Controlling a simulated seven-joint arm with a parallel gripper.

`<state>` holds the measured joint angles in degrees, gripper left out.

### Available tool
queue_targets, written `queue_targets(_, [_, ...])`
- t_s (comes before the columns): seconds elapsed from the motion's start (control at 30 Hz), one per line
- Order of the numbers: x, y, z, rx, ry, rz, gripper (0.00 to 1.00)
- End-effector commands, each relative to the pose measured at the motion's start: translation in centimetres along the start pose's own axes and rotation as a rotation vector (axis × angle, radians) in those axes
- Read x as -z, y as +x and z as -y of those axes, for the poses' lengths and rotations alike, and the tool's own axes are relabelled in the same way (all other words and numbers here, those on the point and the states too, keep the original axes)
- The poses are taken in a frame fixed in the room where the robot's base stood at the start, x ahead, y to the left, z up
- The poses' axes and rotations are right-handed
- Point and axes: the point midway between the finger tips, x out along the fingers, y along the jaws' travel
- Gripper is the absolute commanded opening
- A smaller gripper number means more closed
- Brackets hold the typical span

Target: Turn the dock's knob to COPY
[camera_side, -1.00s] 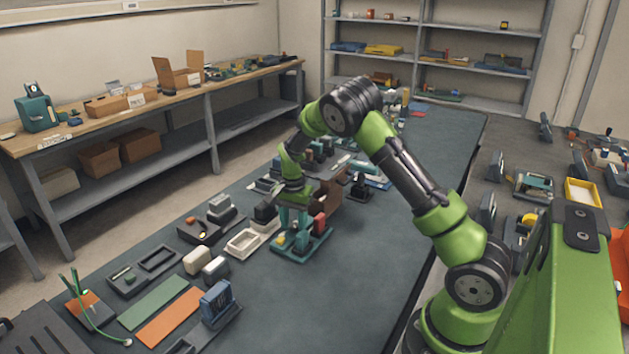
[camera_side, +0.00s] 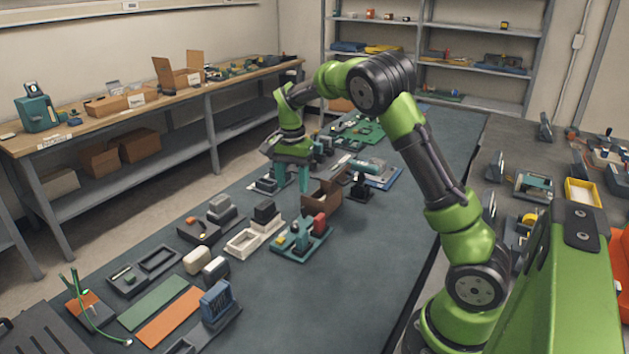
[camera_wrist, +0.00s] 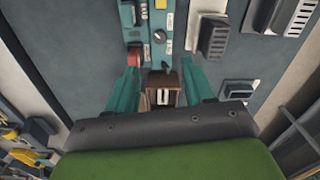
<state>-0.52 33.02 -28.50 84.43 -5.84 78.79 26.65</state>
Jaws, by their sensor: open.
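The dock appears to be the teal device (camera_side: 302,243) on the dark mat, with a red block and a yellow part on it. In the wrist view the teal device (camera_wrist: 146,20) is at the top, partly cut off by the frame. A dark round knob (camera_wrist: 160,37) sits on it beside small white labels, too small to read, so its setting cannot be told. My gripper (camera_side: 292,186) is open and empty, raised behind the device near a brown box. In the wrist view my gripper (camera_wrist: 161,66) has its teal fingers spread below the knob.
The open brown box (camera_side: 322,192) stands just behind the device; it shows between my fingers in the wrist view (camera_wrist: 163,80). A white tray (camera_side: 243,243) and a dark block (camera_side: 266,212) lie to the left. The mat right of the device is clear.

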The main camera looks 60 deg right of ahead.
Motion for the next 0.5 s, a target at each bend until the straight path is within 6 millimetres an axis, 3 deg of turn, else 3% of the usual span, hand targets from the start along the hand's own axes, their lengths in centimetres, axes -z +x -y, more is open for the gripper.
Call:
queue_targets(0.2, [0.0,-3.4,0.0,0.002,0.001,-0.001,0.53])
queue_targets(0.5, [0.0,-4.2,0.0,-0.001,0.001,0.001,0.53])
